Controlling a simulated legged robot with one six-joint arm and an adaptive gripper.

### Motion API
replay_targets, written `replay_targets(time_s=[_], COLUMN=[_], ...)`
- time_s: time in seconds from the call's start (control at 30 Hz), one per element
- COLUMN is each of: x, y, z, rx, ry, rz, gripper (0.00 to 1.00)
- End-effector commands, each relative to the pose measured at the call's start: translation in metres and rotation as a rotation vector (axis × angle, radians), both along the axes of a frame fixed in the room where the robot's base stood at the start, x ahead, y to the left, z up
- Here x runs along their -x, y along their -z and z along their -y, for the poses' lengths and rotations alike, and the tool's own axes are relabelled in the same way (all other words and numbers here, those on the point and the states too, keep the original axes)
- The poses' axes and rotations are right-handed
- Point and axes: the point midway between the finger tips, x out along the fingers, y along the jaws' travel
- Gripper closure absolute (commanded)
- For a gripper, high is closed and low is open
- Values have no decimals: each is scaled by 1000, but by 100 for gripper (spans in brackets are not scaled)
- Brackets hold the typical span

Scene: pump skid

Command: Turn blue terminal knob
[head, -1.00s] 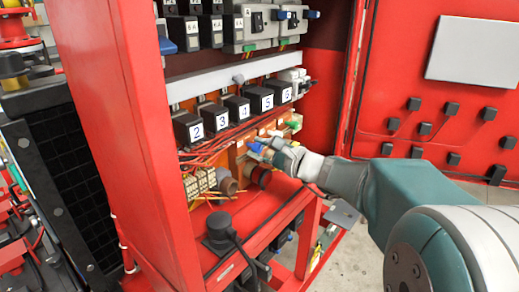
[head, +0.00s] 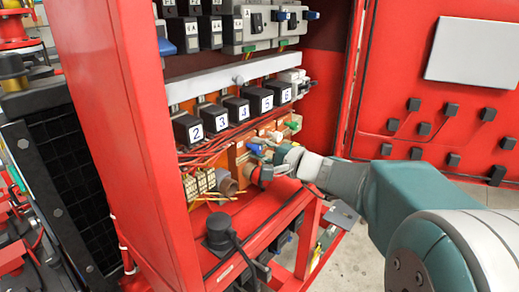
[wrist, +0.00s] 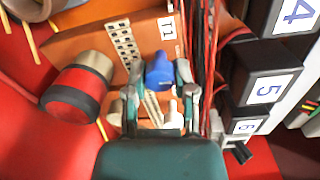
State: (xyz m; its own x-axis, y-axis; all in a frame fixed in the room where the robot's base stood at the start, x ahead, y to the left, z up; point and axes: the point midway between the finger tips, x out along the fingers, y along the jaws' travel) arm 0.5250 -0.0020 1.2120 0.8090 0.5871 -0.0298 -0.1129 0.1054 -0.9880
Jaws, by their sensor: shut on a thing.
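The blue terminal knob (wrist: 158,72) shows in the wrist view on an orange terminal plate, between the two fingertips of my gripper (wrist: 158,82). My gripper is shut on it, with one grey finger on each side. In the head view the blue knob (head: 256,150) sits low inside the red cabinet, and my gripper (head: 276,158) reaches it from the right. The fingers partly hide the plate and their contact with the knob is hard to see.
A red and black cylinder (wrist: 75,92) stands left of my gripper in the wrist view. Red wires (wrist: 206,60) and numbered black blocks (wrist: 262,85) lie close on the right. A green terminal knob (head: 292,125) is beside the blue one. The cabinet post (head: 140,130) stands left.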

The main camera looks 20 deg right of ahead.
Motion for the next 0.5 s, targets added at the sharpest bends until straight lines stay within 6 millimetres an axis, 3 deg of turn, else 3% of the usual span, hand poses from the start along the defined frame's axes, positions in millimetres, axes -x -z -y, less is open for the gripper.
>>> replay_targets(time_s=[0.47, 0.5], x=[0, 0], y=[3, 3], z=[-1, -1], rx=[11, 11], ry=[-2, -2], rz=[0, 0], gripper=[100, 48])
